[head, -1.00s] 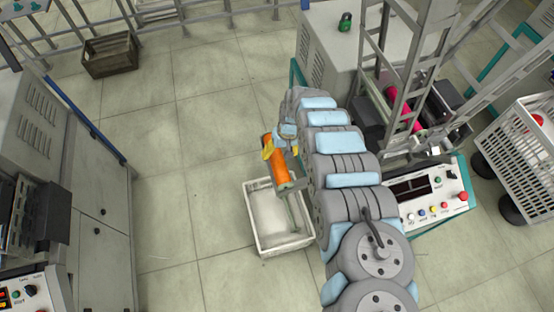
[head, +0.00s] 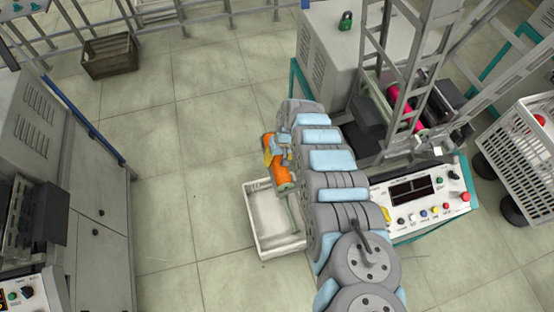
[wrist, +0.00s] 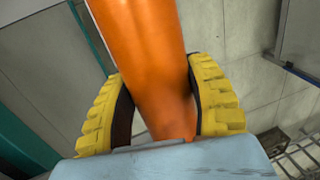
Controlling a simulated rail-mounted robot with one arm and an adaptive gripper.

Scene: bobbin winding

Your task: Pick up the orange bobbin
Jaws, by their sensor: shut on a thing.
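The orange bobbin (head: 281,176) is held in my gripper (head: 275,150), above the far end of a white tray in the head view. In the wrist view the bobbin (wrist: 150,60) runs up and out of the top of the picture. The two yellow ridged fingers of my gripper (wrist: 160,112) press on it from both sides. The bobbin's far end is out of the wrist view, and part of it is hidden by my gripper in the head view.
The white tray (head: 252,222) stands on the floor and looks empty. A machine with a control panel (head: 425,205) and a pink bobbin (head: 401,104) is at the right. A white crate (head: 520,140) stands farther right. A brown crate (head: 108,60) sits far left. The floor left of the tray is clear.

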